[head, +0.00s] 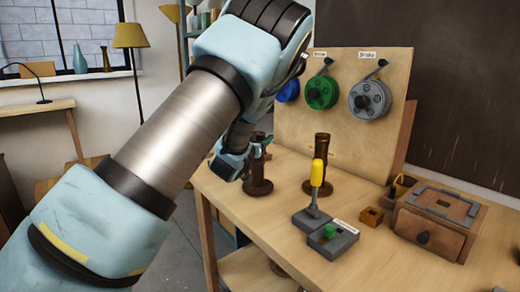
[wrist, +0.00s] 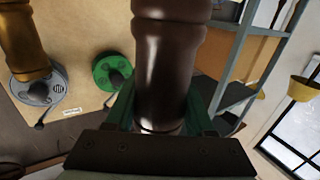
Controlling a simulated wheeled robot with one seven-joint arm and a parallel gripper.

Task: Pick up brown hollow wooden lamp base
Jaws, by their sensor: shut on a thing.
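A dark brown turned lamp base (head: 258,178) stands upright near the left edge of the workbench, partly hidden by my gripper (head: 245,160). In the wrist view the glossy dark brown lamp base (wrist: 168,60) fills the middle, between the green fingers of my gripper (wrist: 162,112). The gripper is shut on it. I cannot tell whether its foot touches the bench or is slightly above it. A second brown lamp base (head: 320,155) stands upright on the bench to the right. A lighter brown turned post (wrist: 22,42) shows at the left of the wrist view.

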